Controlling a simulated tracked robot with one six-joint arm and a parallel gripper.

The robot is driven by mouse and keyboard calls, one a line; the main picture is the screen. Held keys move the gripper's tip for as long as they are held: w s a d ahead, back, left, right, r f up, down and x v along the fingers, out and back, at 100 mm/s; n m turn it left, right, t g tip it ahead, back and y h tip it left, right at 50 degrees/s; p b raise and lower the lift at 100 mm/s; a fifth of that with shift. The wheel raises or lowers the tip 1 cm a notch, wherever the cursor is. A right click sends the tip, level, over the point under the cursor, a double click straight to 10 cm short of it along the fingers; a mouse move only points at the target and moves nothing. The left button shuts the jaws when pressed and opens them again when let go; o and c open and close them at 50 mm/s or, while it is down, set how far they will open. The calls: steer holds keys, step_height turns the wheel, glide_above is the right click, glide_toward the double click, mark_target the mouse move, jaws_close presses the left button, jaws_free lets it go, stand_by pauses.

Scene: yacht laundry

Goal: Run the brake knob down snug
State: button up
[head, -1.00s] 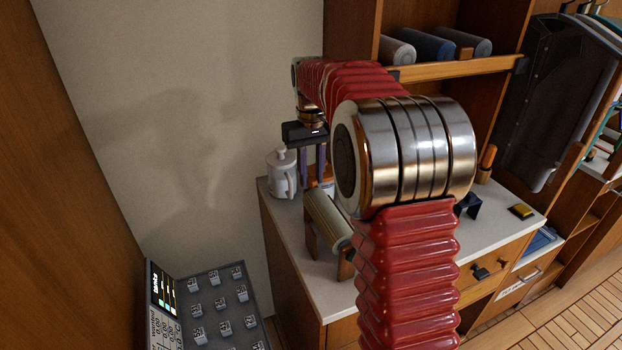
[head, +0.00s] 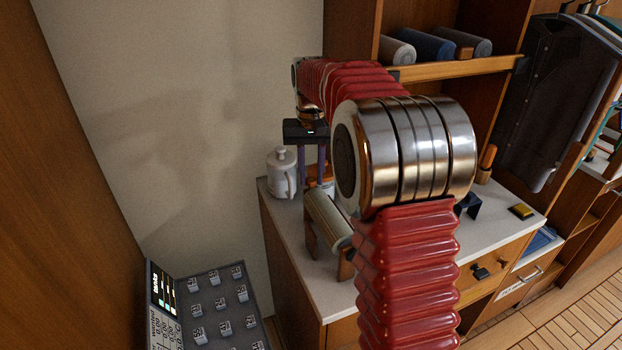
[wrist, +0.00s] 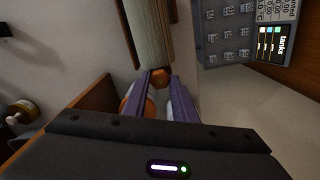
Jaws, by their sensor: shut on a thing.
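A pale roller (head: 327,218) lies in a wooden stand on the counter; it also shows in the wrist view (wrist: 149,30). The brake knob (wrist: 162,77), a small orange-brown rounded piece, is at the roller's end in the wrist view. My gripper (wrist: 164,82) points down with its purple fingers on either side of this knob, shut on it. In the head view my gripper (head: 308,180) is over the roller's far end, and the knob cannot be made out there. The gap below the knob is hidden.
A white lidded jug (head: 281,176) stands close left of my gripper. An orange-and-white object (wrist: 127,100) is close beside one finger. A black bracket (head: 468,205) and yellow block (head: 521,211) are farther right on the counter. A keypad panel (head: 218,305) is at lower left.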

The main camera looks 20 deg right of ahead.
steer(key=shift+m, duration=1)
steer(key=o, duration=0.6)
steer(key=shift+r, duration=2.55)
